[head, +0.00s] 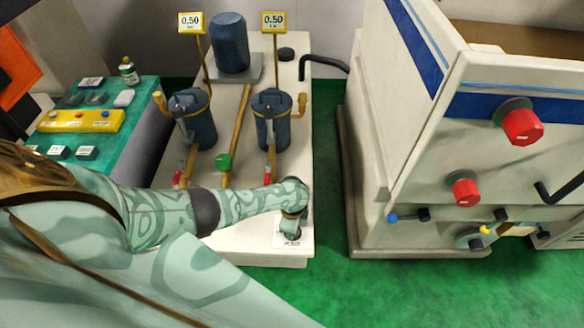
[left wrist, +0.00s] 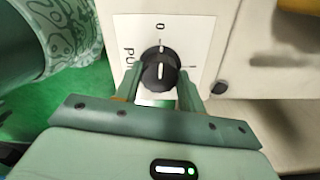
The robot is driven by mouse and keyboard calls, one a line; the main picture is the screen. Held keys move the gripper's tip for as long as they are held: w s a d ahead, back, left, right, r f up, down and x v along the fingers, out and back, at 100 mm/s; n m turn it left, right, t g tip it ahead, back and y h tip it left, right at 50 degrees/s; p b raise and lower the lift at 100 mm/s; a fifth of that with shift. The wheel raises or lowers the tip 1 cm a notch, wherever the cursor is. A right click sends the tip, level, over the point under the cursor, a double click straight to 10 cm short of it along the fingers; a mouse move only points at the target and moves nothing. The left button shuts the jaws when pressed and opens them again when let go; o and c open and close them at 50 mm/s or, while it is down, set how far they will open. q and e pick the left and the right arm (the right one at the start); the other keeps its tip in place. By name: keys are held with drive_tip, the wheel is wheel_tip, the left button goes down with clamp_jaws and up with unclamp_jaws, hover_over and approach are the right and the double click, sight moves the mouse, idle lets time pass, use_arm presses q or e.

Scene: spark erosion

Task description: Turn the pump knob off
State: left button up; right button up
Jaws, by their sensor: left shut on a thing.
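The pump knob (left wrist: 160,72) is black and round with a white line, on a white label plate (left wrist: 196,38) with a "0" and part of a word that looks like "PUMP". The white line runs roughly toward the "0". My left gripper (head: 291,222) reaches down to the front right corner of the white pump unit (head: 262,245). In the left wrist view, its two fingers stand on either side of the knob and are shut on it. In the head view the gripper hides the knob, and only part of the label shows. My right gripper is not in view.
A white machine with red knobs (head: 520,125) stands to the right. A green bench (head: 130,108) is at the left. Green floor (head: 328,150) lies between.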

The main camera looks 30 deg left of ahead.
use_arm(q)
drive_tip(key=shift+n, duration=0.4)
drive_tip(key=o, duration=1)
drive_tip(key=shift+c, duration=0.2)
wheel_tip(320, 180, up, 16)
drive_tip(key=p, duration=0.9)
drive_tip(key=shift+r+p, duration=0.15)
drive_tip(key=shift+p, duration=0.25)
